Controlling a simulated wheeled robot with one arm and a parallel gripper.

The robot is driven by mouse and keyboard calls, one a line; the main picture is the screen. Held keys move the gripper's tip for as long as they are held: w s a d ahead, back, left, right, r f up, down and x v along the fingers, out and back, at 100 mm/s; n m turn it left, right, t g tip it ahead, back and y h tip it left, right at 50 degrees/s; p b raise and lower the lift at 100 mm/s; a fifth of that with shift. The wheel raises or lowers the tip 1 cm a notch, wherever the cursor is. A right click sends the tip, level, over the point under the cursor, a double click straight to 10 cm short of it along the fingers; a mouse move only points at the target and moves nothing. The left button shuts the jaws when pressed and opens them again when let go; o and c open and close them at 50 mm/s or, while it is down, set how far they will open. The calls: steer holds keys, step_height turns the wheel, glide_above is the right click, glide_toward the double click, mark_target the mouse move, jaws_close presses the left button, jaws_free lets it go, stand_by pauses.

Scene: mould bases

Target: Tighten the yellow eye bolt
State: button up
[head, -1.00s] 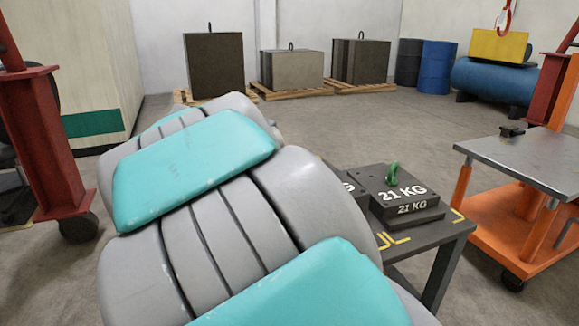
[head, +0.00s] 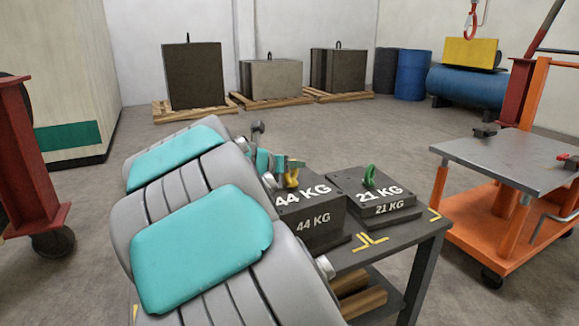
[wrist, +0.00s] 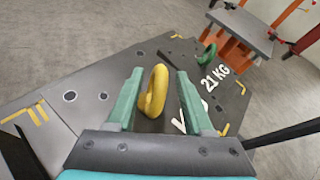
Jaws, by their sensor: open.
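The yellow eye bolt (head: 292,178) stands on top of the dark 44 KG block (head: 318,224), partly hidden by my gripper in the head view. In the wrist view the yellow eye bolt (wrist: 153,92) is upright between the two teal fingers of my gripper (wrist: 155,95). The fingers are open, one on each side of the ring, with a visible gap to the right finger. Whether the left finger touches the ring is hard to tell. My gripper also shows in the head view (head: 279,164), beside the bolt.
A 21 KG block (head: 378,196) with a green eye bolt (head: 369,176) stands close to the right on the same dark table (head: 405,243). An orange cart (head: 500,150) stands further right. Pallets with large blocks are at the back. Open floor lies between.

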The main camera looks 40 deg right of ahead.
jaws_close()
stand_by(0.5)
